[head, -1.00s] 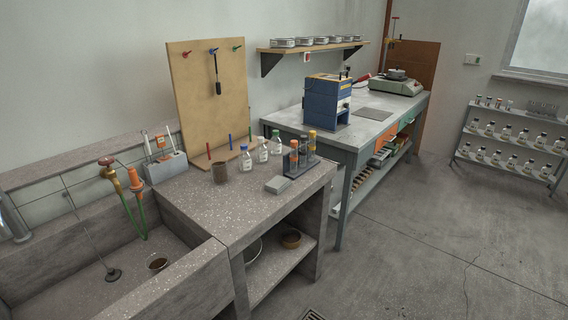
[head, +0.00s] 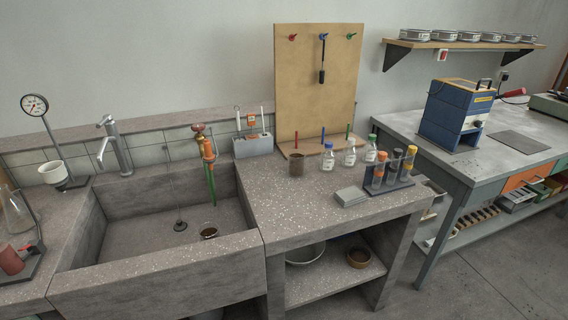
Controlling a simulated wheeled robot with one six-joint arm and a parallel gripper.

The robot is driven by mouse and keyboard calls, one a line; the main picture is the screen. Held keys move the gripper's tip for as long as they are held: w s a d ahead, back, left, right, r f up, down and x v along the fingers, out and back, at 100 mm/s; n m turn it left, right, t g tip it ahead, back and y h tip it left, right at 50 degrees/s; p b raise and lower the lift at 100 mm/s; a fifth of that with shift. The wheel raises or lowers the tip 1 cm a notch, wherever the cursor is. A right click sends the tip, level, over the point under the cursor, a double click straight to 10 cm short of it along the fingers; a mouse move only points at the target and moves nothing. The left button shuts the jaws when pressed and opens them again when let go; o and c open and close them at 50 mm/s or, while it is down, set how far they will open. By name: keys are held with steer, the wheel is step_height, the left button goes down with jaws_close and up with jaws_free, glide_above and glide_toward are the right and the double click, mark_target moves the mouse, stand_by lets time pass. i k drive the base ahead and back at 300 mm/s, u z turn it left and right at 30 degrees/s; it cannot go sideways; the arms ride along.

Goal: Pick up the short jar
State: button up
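A short brown jar (head: 297,164) stands upright on the speckled concrete bench (head: 275,205), just in front of the wooden pegboard's base and left of the small bottles. It is open to view, with nothing in front of it. A small dark brown round vessel (head: 209,232) sits in the sink, partly hidden by the front wall. I cannot tell for certain which of the two the task means. My gripper is not in view.
Capped bottles (head: 328,157) and a tube rack (head: 388,184) stand right of the brown jar, with a grey block (head: 351,196) in front. The pegboard (head: 316,85) rises behind. The sink (head: 150,228) lies left. The bench front is clear.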

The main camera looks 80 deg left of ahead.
mark_target(296, 163)
steer(key=u, duration=0.7)
steer(key=i, duration=0.75)
steer(key=u, duration=1.3)
steer(key=i, duration=0.7)
steer(key=z, duration=0.05)
